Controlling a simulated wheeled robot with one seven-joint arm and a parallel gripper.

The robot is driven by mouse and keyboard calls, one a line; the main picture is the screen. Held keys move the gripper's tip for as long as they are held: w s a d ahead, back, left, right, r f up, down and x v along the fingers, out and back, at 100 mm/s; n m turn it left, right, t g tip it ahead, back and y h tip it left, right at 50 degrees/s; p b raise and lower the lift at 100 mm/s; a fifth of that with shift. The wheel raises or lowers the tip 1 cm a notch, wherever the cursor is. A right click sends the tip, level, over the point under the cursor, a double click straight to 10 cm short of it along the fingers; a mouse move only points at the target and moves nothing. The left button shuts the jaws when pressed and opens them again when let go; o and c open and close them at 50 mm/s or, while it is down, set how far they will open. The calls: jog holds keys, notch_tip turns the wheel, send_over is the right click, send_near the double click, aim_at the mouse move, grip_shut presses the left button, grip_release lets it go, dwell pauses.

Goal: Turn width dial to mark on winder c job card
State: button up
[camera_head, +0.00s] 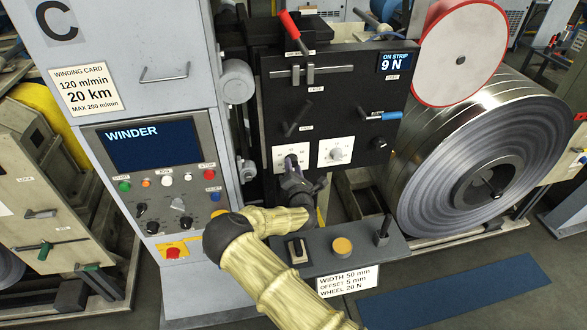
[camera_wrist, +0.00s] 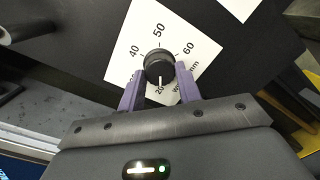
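The width dial (camera_wrist: 158,65) is a black knob on a white plate marked 20, 40, 50 and 60, with "mm" partly hidden. Its white line shows on the lower side, towards the 20. My gripper (camera_wrist: 160,75) has its two purple fingers on either side of the knob, seemingly touching it. In the head view my gripper (camera_head: 294,172) is in front of the left white dial plate (camera_head: 280,155) and hides most of the knob. The job card (camera_head: 347,280) below reads width 50 mm, offset 5 mm, wheel 20 N.
A second white dial plate (camera_head: 336,151) is just right. Above are a red-handled lever (camera_head: 290,25), a blue-handled lever (camera_head: 385,116) and an "on strip 9 N" display (camera_head: 394,61). A large steel coil (camera_head: 470,165) stands right. The winder cabinet (camera_head: 150,150), marked C, stands left.

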jog(key=shift+f+m+b, duration=0.1)
jog(key=shift+m+b, duration=0.3)
jog(key=shift+b, duration=0.1)
jog(key=shift+d+f+m+g+y+b, duration=0.15)
jog(key=shift+m+y+b, duration=0.2)
jog(key=shift+m+b, duration=5.35)
jog(key=shift+m+g+y+b, duration=0.1)
jog(key=shift+m+y+b, duration=0.2)
jog(key=shift+m+b, duration=5.45)
jog(key=shift+d+f+m+g+y+b, duration=0.15)
jog(key=shift+m+y+b, duration=0.2)
jog(key=shift+m+b, duration=5.35)
jog(key=shift+a+r+n+b, duration=0.15)
jog(key=shift+n+b, duration=0.1)
jog(key=shift+b, duration=0.2)
